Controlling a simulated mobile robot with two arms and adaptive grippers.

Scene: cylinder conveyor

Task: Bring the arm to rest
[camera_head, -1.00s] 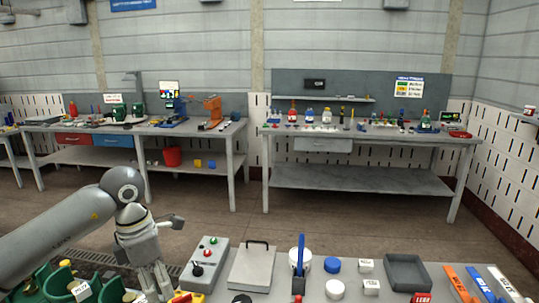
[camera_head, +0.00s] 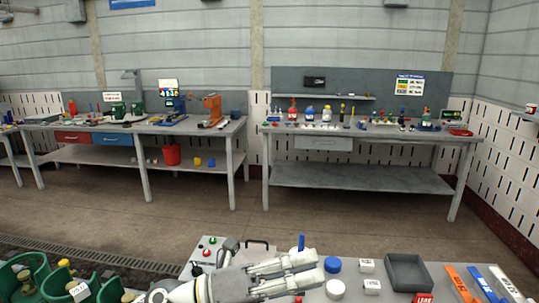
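My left gripper (camera_head: 318,269) shows at the bottom centre of the head view, with its arm low along the bottom edge. Its two fingers point right and are parted, with nothing seen between them. It covers most of the handled plate and the white cup with the blue-handled tool (camera_head: 301,242), whose top still shows. Green curved holders with cylinders (camera_head: 80,291) stand at the bottom left. My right gripper is not in view.
A grey control box (camera_head: 209,243) is beside my arm. A blue disc (camera_head: 333,264), white labelled blocks (camera_head: 367,266), a dark tray (camera_head: 408,272) and coloured strips (camera_head: 461,284) lie to the right. Workbenches (camera_head: 362,180) stand across open floor (camera_head: 300,222).

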